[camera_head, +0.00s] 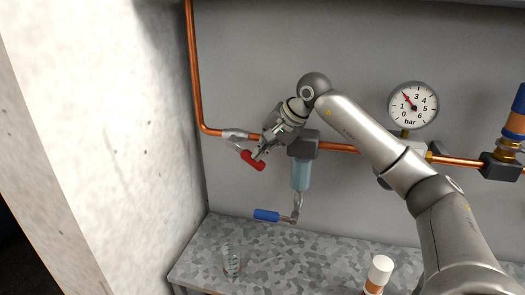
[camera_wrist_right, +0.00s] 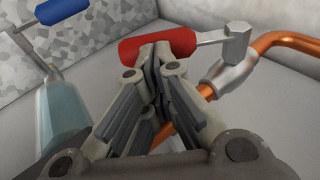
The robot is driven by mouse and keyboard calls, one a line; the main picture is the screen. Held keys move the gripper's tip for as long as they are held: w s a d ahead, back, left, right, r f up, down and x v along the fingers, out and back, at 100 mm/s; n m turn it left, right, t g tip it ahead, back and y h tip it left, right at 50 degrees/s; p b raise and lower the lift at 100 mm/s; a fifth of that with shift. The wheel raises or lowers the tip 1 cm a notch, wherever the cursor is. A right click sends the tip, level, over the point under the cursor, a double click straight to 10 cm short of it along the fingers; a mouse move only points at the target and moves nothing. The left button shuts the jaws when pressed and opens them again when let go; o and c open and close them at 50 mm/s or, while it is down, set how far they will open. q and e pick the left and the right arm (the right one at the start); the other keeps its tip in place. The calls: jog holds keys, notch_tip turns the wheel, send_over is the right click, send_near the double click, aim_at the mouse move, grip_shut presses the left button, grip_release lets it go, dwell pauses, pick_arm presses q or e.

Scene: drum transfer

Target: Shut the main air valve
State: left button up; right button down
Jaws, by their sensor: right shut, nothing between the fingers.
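The main air valve (camera_head: 235,134) sits on the copper pipe at the left of the back wall. Its red handle (camera_head: 253,160) slants down and to the right from the valve body. My right gripper (camera_head: 259,154) is at the red handle. In the right wrist view my gripper's fingers (camera_wrist_right: 154,62) are shut with nothing between them, and their tips are at the red handle (camera_wrist_right: 160,46). I cannot tell whether they touch it. The metal lever (camera_wrist_right: 212,37) and valve body (camera_wrist_right: 233,72) also show there. My left gripper is out of view.
A filter with a clear blue bowl (camera_head: 300,175) hangs right of the valve, with a blue-handled drain (camera_head: 267,215) below. A gauge (camera_head: 413,106) reads between 1 and 3 bar. A white-capped bottle (camera_head: 379,272) and a clear vessel (camera_head: 231,262) stand on the speckled bench (camera_head: 285,252).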

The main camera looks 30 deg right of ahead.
aim_at(255, 166)
jog(key=shift+w+a+f+b, duration=0.1)
jog(key=shift+f+b, duration=0.3)
jog(key=shift+f, duration=0.4)
jog(key=shift+w+a+f, duration=0.15)
jog(key=shift+f, duration=0.35)
jog(key=shift+w+a+f, duration=0.1)
jog(key=shift+w+f, duration=0.05)
jog(key=shift+f, duration=0.3)
jog(key=shift+s+b+x, duration=0.25)
jog(key=shift+b+x, duration=0.85)
jog(key=shift+x, duration=0.05)
jog(key=shift+w+a+f+t+y+b, duration=0.45)
jog(key=shift+w+a+f+b, duration=0.25)
jog(key=shift+w+a, duration=0.2)
jog(key=shift+r, duration=0.1)
